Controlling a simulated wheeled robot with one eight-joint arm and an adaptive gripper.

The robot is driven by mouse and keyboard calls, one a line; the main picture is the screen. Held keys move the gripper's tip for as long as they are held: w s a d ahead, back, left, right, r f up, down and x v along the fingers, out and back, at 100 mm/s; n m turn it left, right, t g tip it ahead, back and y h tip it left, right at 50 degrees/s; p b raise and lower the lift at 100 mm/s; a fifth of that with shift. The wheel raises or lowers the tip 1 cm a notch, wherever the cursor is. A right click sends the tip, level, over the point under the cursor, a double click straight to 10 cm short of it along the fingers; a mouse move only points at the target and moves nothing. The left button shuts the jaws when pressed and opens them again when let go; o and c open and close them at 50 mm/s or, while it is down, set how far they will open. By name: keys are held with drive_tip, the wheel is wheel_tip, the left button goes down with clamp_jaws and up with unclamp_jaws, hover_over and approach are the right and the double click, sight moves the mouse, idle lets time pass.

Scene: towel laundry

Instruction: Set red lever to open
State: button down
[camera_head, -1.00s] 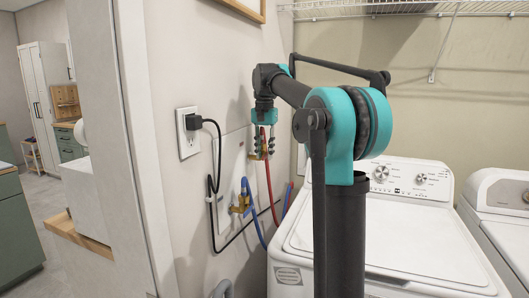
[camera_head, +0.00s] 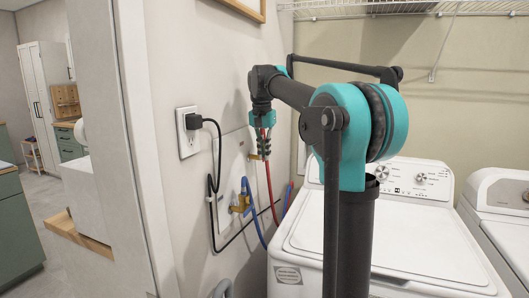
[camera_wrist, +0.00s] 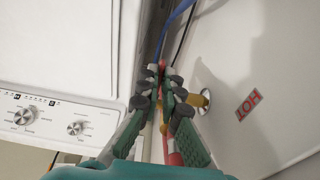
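My gripper (camera_head: 263,155) is at the wall by the washer hook-up, pointing down in the head view, above the blue hose's brass valve. In the wrist view its fingers (camera_wrist: 161,88) stand close together with a narrow gap. A small red piece (camera_wrist: 162,66), possibly the red lever, shows between the fingertips. Whether the fingers touch it is unclear. A brass fitting (camera_wrist: 200,99) is beside the right finger. The red hose (camera_head: 269,185) hangs below the gripper; part of it shows between the fingers in the wrist view (camera_wrist: 170,147). The lever's setting cannot be read.
A "HOT" label (camera_wrist: 249,105) is on the wall plate. A second brass valve (camera_head: 240,204) with a blue hose (camera_head: 256,224) is lower left. A black cord runs from the outlet (camera_head: 187,133). The washer (camera_head: 400,245) stands close on the right.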

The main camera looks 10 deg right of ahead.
drive_tip(key=t, duration=0.1)
drive_tip(key=f+t+h, duration=0.1)
drive_tip(key=t, duration=0.1)
drive_tip(key=shift+s+a+f+h, duration=0.15)
drive_tip(key=shift+s+f+h, duration=0.1)
drive_tip(key=shift+h, duration=0.15)
drive_tip(key=f+t+h, duration=0.1)
drive_tip(key=t, duration=0.1)
drive_tip(key=f+t+h, duration=0.1)
drive_tip(key=t, duration=0.1)
drive_tip(key=shift+w, duration=0.2)
drive_tip(key=shift+w+d+f+t+h, duration=0.25)
drive_tip(key=shift+f+t+h, duration=0.15)
drive_tip(key=shift+t+h, duration=0.45)
drive_tip(key=shift+w+d+f+t+h, duration=0.1)
drive_tip(key=shift+w+f+t+h, duration=0.25)
drive_tip(key=shift+t, duration=0.8)
drive_tip(key=shift+w+d+f+t+h, duration=0.2)
drive_tip(key=shift+f+t+h, duration=0.25)
drive_tip(key=shift+t+h, duration=0.4)
drive_tip(key=shift+t, duration=0.25)
drive_tip(key=c, duration=1.7)
unclamp_jaws()
drive_tip(key=v, duration=1.2)
drive_tip(key=shift+d, duration=0.1)
